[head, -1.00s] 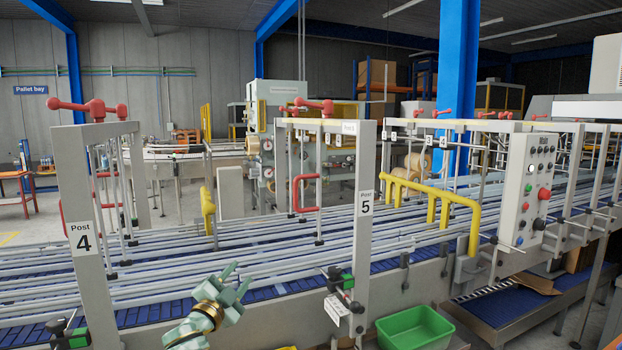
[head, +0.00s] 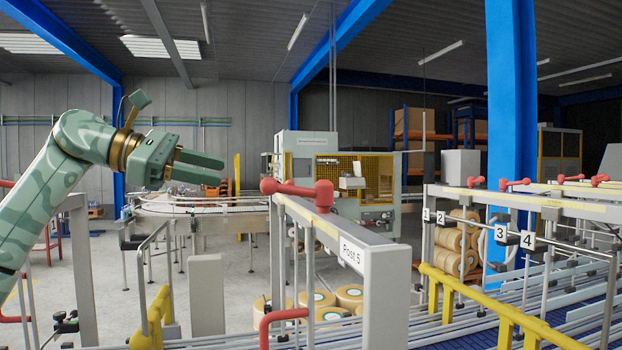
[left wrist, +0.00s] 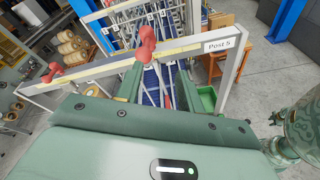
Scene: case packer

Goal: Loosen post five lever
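The post five lever (head: 300,190) is a red knob with a red handle pointing left, on top of the frame labelled "Post 5" (head: 355,250). In the left wrist view the same frame shows with its label, a red lever (left wrist: 147,40) close beyond the fingers and another red piece (left wrist: 52,70) farther along the beam. My left gripper (head: 222,168) is to the left of the lever and slightly higher, apart from it, fingers pointing right. Its fingers are parted with nothing between them; they also show in the left wrist view (left wrist: 158,72). My right gripper is out of view.
Yellow rails (head: 490,310) and frames with tags 1 to 4 (head: 527,240) stand to the right over the conveyor. A red hooped handle (head: 283,318) sits below the beam. A green bin (left wrist: 207,98) is low beside the post. The air around the lever's top is clear.

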